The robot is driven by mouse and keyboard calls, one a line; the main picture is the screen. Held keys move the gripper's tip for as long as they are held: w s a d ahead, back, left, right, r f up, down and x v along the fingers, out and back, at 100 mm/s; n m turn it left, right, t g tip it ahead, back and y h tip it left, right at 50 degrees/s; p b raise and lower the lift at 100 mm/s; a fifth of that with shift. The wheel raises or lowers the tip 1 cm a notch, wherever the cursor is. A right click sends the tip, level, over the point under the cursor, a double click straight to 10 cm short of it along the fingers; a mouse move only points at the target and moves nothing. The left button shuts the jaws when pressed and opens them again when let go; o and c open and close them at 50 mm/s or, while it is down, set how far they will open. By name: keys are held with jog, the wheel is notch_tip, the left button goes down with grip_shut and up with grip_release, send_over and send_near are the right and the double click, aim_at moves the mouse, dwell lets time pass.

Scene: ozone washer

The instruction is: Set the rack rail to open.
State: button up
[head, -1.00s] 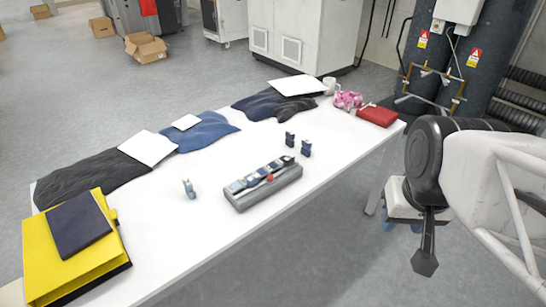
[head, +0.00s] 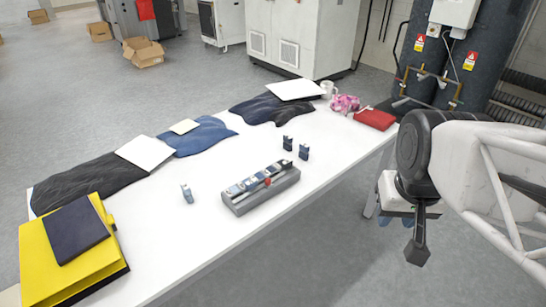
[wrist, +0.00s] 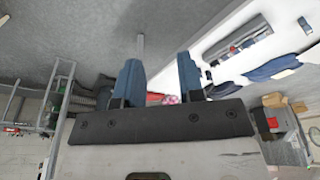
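The grey rack (head: 262,200) lies near the front edge of the white table in the head view, with several blue-and-grey items in a row along it. A small red knob (head: 267,182) sits on its front side; whether the rail is open or shut I cannot tell. The rack (wrist: 238,43) also shows small and tilted in the wrist view. My gripper's two blue fingers (wrist: 159,78) stand apart in the wrist view with nothing between them. In the head view my gripper hangs right of the table, well away from the rack, mostly hidden behind my arm.
Dark cloths, a yellow folder (head: 85,262), a red pouch (head: 375,119) and a mug (head: 328,88) lie farther out.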

jog(key=w+a, duration=0.4)
jog(key=w, duration=0.8)
jog(key=g, duration=0.3)
send_over(268, 180)
jog(key=f, duration=2.2)
jog(key=shift+s+d+f, duration=0.15)
jog(key=shift+s+d, duration=0.05)
jog(key=shift+d, duration=0.05)
jog(key=shift+w+a+f, duration=0.15)
jog(key=shift+a+f, duration=0.1)
jog(key=shift+f, duration=0.05)
jog(key=shift+f, duration=0.1)
jog(key=shift+f, duration=3.8)
